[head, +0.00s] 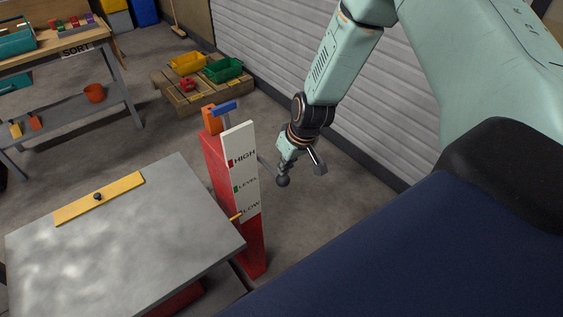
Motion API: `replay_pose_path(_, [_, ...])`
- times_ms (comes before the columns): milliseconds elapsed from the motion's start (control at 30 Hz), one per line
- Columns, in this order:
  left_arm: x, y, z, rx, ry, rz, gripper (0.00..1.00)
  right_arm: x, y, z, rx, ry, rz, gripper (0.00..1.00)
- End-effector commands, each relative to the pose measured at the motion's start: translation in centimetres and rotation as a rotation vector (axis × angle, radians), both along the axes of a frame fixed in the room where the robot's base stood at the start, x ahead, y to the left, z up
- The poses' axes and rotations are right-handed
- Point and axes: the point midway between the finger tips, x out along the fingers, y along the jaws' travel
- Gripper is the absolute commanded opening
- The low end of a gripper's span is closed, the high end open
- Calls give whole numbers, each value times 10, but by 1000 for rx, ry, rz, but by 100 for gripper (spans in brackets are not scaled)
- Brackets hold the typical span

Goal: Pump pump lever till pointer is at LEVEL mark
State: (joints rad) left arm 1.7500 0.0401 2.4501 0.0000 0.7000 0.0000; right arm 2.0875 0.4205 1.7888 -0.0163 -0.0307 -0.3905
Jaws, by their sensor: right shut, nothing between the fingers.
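A red pump stand (222,180) stands right of the grey metal table. Its white scale board (240,165) reads HIGH, LEVEL and LOW from top to bottom, with a red mark at HIGH and a green mark at LEVEL. The yellow pointer (236,217) is beside LOW, below the green mark. A grey rod with a dark round knob (283,181), which looks like the pump lever, sticks out right of the board. My right gripper (289,156) is shut and empty, close above the knob; I cannot tell whether they touch. My left gripper is not in view.
The grey table (150,235) with a yellow strip (98,198) fills the lower left. A blue handle (224,107) and an orange block top the stand. A pallet (205,95) with yellow and green bins and a workbench (65,45) stand behind. Floor right of the stand is clear.

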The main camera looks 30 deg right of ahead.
Motion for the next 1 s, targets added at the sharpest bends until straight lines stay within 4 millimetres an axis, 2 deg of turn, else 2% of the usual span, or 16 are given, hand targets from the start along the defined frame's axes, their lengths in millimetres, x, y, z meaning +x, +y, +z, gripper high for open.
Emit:
replay_pose_path(33, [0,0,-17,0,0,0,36,-2,0,-11,5,-24,-3,0])
replay_pose_path(300, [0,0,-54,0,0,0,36,-5,2,-25,14,-142,-1,0])
replay_pose_path(1000, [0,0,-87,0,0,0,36,-12,3,-62,14,-172,1,0])
